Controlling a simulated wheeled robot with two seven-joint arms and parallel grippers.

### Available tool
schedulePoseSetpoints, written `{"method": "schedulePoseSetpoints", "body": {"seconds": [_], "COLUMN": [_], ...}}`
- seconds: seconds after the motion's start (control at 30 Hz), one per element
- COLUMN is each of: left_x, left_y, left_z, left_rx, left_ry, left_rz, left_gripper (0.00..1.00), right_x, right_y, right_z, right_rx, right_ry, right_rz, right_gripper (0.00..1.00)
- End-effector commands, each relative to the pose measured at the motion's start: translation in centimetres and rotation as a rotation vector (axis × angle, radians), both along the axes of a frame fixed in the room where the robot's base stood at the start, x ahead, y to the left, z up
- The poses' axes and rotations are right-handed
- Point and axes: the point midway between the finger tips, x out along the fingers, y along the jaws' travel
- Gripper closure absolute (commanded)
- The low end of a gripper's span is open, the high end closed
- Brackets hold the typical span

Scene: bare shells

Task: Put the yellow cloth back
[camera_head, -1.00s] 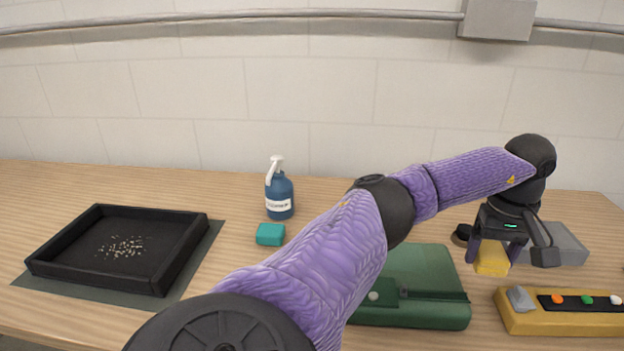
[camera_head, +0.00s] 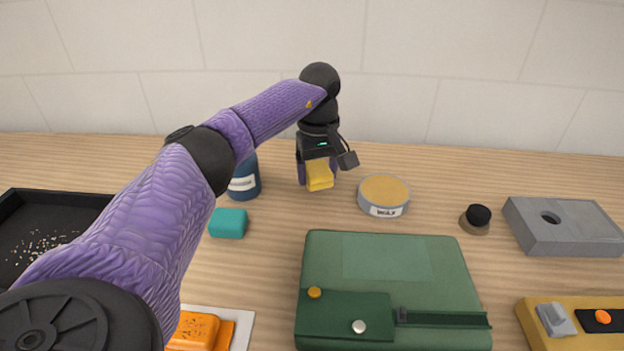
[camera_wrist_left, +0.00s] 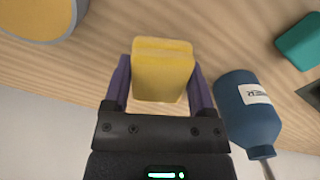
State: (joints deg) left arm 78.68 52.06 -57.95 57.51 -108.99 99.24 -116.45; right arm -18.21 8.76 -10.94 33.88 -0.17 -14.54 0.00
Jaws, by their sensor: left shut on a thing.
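The yellow cloth (camera_head: 319,176) is a small folded block held between the fingers of my left gripper (camera_head: 318,182). In the left wrist view the cloth (camera_wrist_left: 162,70) sits between both purple fingers of the left gripper (camera_wrist_left: 161,88), which is shut on it. In the head view it is in front of the wall, between the blue bottle and the round tin. It appears to be held above the table; the exact height is hard to tell. My right gripper is not in view.
A blue bottle (camera_head: 244,180), teal block (camera_head: 228,223) and round tin (camera_head: 384,194) are close by. A green case (camera_head: 390,265), grey block (camera_head: 563,226), black knob (camera_head: 477,218), yellow control box (camera_head: 540,318), orange item (camera_head: 195,332) and black tray (camera_head: 30,210) stand around.

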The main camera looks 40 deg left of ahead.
Motion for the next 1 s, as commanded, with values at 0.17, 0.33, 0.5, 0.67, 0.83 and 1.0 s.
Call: {"method": "schedulePoseSetpoints", "body": {"seconds": [0.17,0.33,0.5,0.67,0.83,1.0], "left_x": [0.0,0.0,0.0,0.0,0.0,0.0], "left_y": [0.0,0.0,0.0,0.0,0.0,0.0], "left_z": [-3.4,-3.9,-4.1,-4.1,-4.0,-2.2], "left_rx": [0.0,0.0,0.001,0.0,0.0,0.0], "left_ry": [0.003,-0.001,0.0,-0.001,-0.001,-0.004], "left_rz": [0.0,0.0,0.0,0.0,0.0,0.0], "left_gripper": [0.75,0.75,0.75,0.0,0.0,0.0], "right_x": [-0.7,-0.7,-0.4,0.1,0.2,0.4], "right_y": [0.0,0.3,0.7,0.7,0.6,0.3], "right_z": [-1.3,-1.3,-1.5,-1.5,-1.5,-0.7], "right_rx": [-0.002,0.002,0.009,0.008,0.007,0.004], "right_ry": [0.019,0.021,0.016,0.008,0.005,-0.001], "right_rz": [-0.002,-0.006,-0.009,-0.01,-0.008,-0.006], "right_gripper": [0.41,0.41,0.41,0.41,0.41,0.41]}}
